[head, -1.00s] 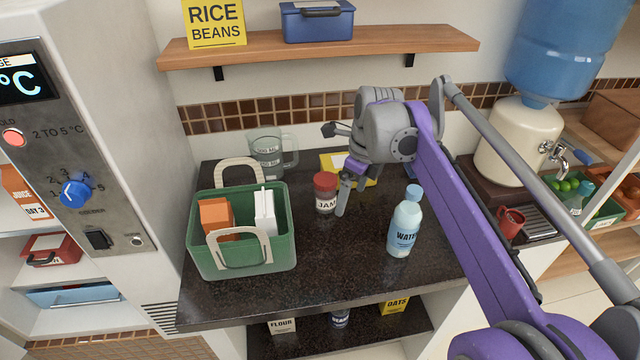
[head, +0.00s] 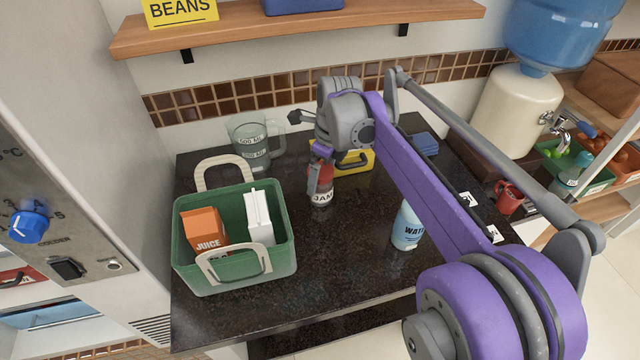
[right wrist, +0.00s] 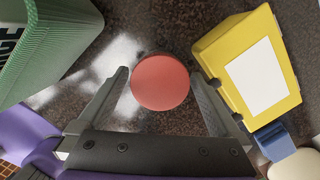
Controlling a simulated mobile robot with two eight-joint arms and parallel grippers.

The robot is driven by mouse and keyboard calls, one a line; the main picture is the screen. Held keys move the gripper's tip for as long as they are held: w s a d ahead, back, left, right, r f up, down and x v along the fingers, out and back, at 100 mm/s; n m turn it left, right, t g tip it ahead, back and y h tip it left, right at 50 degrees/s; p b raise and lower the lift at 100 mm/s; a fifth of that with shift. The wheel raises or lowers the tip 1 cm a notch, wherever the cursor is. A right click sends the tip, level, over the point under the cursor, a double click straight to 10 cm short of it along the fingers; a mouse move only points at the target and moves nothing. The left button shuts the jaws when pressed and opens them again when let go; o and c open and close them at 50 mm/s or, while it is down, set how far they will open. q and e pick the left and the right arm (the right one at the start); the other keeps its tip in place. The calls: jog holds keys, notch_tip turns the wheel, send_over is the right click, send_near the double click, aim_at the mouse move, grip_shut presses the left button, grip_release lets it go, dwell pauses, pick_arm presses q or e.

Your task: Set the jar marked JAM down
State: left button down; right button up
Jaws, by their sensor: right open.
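The jar marked JAM (head: 321,197), with a red lid and a white label, stands upright on the dark speckled counter (head: 330,255). My right gripper (head: 319,178) is at the jar, and one finger hides part of it in the head view. In the right wrist view the round red lid (right wrist: 160,82) lies between the two spread fingers of the open gripper, with a gap on each side. My left gripper is not in view.
A green basket (head: 285,270) with a juice carton (head: 204,230) and a white carton stands left of the jar. A water bottle (head: 406,230) stands right, partly behind my arm. A measuring jug (head: 250,142) and a yellow box (head: 357,162) are behind. The counter in front is clear.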

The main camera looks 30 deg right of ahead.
jog(key=f, duration=0.4)
jog(key=shift+w+a+f, duration=0.25)
jog(key=shift+w, duration=0.1)
jog(key=shift+c, duration=0.2)
grip_shut()
notch_tip(320, 180, up, 10)
jog(key=shift+r+p, duration=0.1)
jog(key=shift+p, duration=0.2)
jog(key=shift+s, duration=0.1)
